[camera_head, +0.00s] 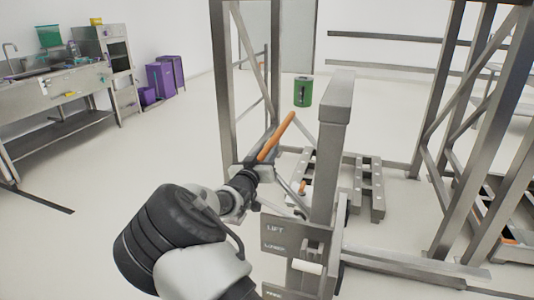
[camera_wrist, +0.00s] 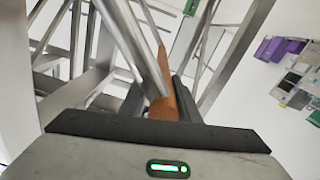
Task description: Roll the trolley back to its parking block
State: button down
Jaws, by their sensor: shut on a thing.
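My gripper (camera_head: 259,166) is shut on an orange handle (camera_head: 277,137) that slants up to the right beside the grey lift post. The handle also shows in the wrist view (camera_wrist: 163,75), between the dark fingers (camera_wrist: 162,105). Low grey metal frames with studded bars (camera_head: 365,187) stand on the floor behind the post and may be the trolley. How the handle joins them is hidden by my arm and the post. I cannot make out a parking block for certain.
The lift post (camera_head: 336,140) carries a panel (camera_head: 285,240) marked LIFT. Tall metal frames stand left (camera_head: 225,90) and right (camera_head: 445,110). A green bin (camera_head: 303,91) stands behind. A sink bench (camera_head: 55,90) and purple bins (camera_head: 160,80) are left. The floor at left centre is clear.

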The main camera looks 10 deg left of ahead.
jog(key=shift+s+a+f, duration=0.1)
jog(key=shift+a+f, duration=0.25)
jog(key=shift+a, duration=0.1)
jog(key=c, duration=1.5)
grip_release()
jog(key=shift+a+f, duration=0.1)
jog(key=shift+a, duration=0.05)
jog(key=v, duration=0.5)
jog(key=p+v, duration=0.1)
jog(key=v, duration=0.5)
jog(key=p+v, duration=0.1)
jog(key=v, duration=0.5)
jog(key=shift+s+d+r, duration=0.15)
jog(key=shift+d+r, duration=0.15)
